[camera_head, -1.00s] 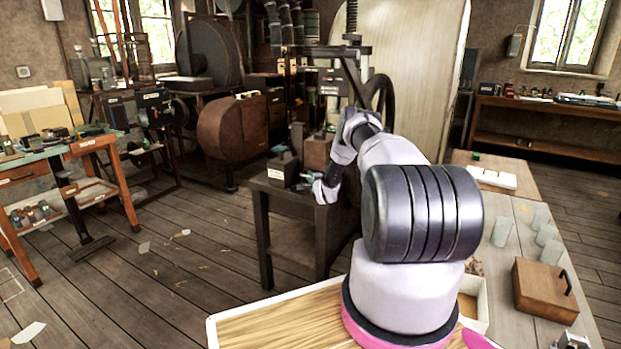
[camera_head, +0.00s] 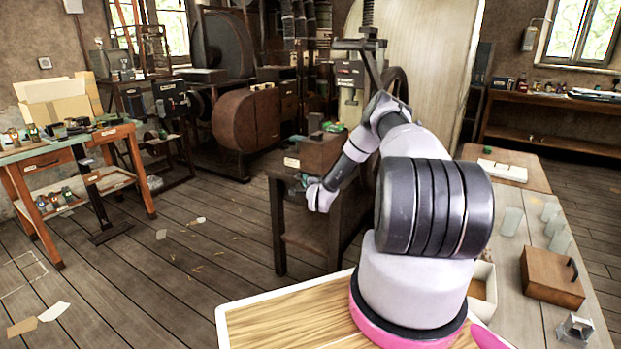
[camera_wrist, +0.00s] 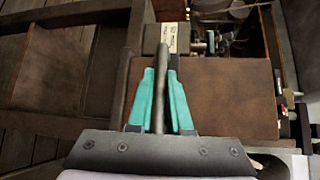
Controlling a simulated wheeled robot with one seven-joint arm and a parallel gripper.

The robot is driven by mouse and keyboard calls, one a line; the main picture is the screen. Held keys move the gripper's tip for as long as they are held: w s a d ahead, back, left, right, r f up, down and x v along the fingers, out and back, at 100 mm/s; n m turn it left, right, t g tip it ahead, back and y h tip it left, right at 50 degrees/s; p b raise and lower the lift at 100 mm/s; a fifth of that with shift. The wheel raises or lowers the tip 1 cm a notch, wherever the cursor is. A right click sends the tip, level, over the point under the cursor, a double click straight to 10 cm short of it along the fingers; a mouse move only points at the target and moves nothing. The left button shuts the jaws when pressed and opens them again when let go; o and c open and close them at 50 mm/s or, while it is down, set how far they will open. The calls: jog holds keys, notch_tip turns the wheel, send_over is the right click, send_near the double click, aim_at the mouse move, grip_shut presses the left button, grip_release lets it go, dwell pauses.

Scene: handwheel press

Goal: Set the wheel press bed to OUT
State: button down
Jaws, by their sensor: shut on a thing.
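The wheel press (camera_head: 350,75) stands ahead on a dark stand, with a threaded screw on top and a handwheel (camera_head: 397,85) partly behind my arm. A brown box-like block (camera_head: 322,152) is low on the press, above the stand's front-left part; I cannot tell whether it is the bed. A small pale label (camera_head: 292,162) is beside it. My gripper (camera_head: 302,184) is at the stand's front edge, small in the head view. In the wrist view, its teal fingers (camera_wrist: 162,95) are shut on a dark bar (camera_wrist: 161,62) pointing towards the pale label (camera_wrist: 172,38). The bar's far end is unclear.
A workbench (camera_head: 100,135) with an open lower shelf is at left. A bench with a wooden box (camera_head: 550,278) and clear cups (camera_head: 510,221) is at right. Wooden floor (camera_head: 190,270) is open between the left workbench and the stand.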

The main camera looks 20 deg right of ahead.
jog(key=s+a, duration=0.5)
jog(key=a, duration=0.1)
jog(key=shift+a, duration=0.4)
jog(key=shift+s+f, duration=0.1)
jog(key=shift+s, duration=0.05)
jog(key=c, duration=0.8)
grip_release()
jog(key=shift+a, duration=0.15)
jog(key=shift+c, duration=0.2)
jog(key=shift+s, duration=0.1)
